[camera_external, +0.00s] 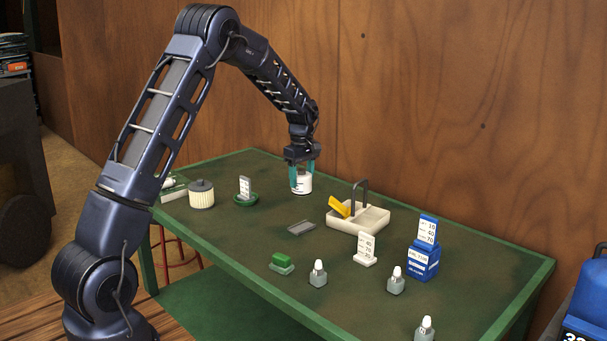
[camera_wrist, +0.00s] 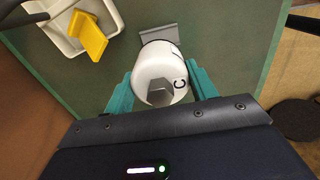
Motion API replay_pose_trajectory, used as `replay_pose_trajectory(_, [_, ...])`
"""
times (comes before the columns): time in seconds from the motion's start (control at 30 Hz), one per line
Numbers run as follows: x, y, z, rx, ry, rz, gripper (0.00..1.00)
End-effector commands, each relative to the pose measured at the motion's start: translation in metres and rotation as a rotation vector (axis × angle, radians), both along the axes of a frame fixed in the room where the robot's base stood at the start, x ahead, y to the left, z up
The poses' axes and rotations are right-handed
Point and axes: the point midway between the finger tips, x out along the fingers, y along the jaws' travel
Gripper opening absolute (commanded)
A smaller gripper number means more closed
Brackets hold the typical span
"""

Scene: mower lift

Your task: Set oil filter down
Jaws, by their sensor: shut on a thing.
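The oil filter (camera_external: 301,184) is a white cylinder with dark markings. My gripper (camera_external: 302,170) is shut on it, with a teal finger on either side, near the back of the green table. In the wrist view the oil filter (camera_wrist: 160,73) shows its white body, a grey hex end and a black letter between the teal fingers of my gripper (camera_wrist: 160,92). The filter looks upright. I cannot tell whether its underside touches the table.
A cream caddy (camera_external: 345,221) with a yellow item (camera_external: 340,207) stands right of the filter. A grey plate (camera_external: 301,228) lies in front. A pleated cylinder (camera_external: 201,194) and a green dish (camera_external: 246,200) are to the left. Small bottles and a blue box (camera_external: 422,262) stand toward the right.

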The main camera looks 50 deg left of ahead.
Motion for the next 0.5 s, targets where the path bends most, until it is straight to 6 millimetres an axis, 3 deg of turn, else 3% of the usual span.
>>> replay_pose_trajectory(0.23, [0.0,0.0,-0.052,0.0,0.001,-0.001,0.28])
replay_pose_trajectory(0.5, [0.0,0.001,-0.073,0.001,0.0,-0.001,0.28])
